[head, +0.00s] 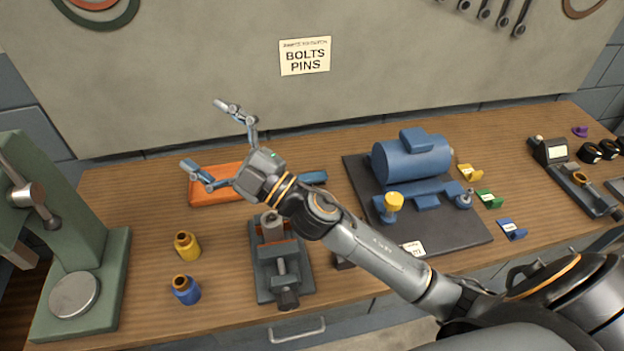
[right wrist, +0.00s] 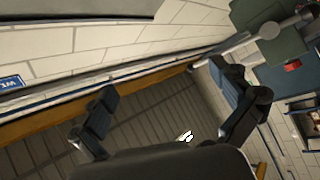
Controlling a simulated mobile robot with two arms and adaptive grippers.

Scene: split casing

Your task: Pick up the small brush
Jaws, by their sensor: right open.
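I cannot make out the small brush for certain in either view. My right gripper (head: 205,135) is open and empty, with its fingers spread above the left part of the workbench, over an orange tray (head: 203,191). In the right wrist view the open fingers (right wrist: 163,82) show with nothing between their tips. A small pale object (right wrist: 185,137) shows low between the fingers there, too small to identify. A blue item (head: 315,178) lies partly hidden behind my right wrist. My left gripper is not in view.
A green press (head: 85,240) stands at far left. A blue motor (head: 412,158) sits on a dark mat (head: 468,240). A wall panel (head: 400,60) rises behind.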

